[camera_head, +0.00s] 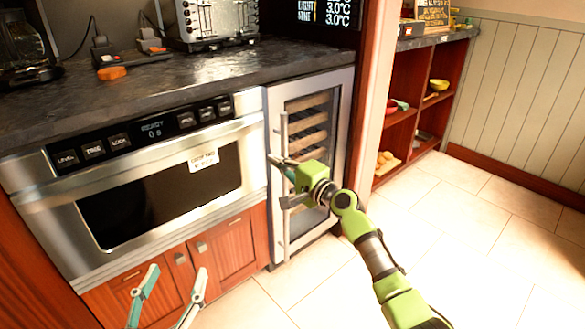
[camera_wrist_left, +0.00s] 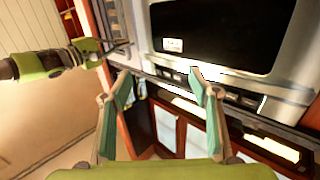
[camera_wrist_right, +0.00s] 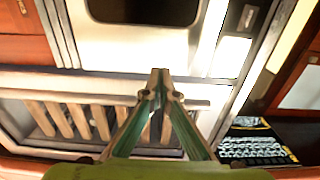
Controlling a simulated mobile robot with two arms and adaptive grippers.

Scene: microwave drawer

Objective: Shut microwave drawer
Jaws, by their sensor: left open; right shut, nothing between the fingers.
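The microwave drawer (camera_head: 213,214) is a stainless steel front with a dark window, set under the counter below a black control panel (camera_head: 120,140). The front also shows upside down in the left wrist view (camera_wrist_left: 285,62) and partly in the right wrist view (camera_wrist_right: 110,45). My left gripper (camera_head: 177,270) is open and empty, low in front of the cabinet doors below the drawer. My right gripper (camera_head: 271,160) is shut and empty, near the drawer's right edge and the wine cooler.
A wine cooler (camera_head: 313,125) with a vertical bar handle (camera_head: 285,225) stands right of the drawer, close to my right gripper. Wooden cabinet doors (camera_head: 230,250) are below. A toaster (camera_head: 215,20) stands on the counter. The tiled floor (camera_head: 470,240) at right is clear.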

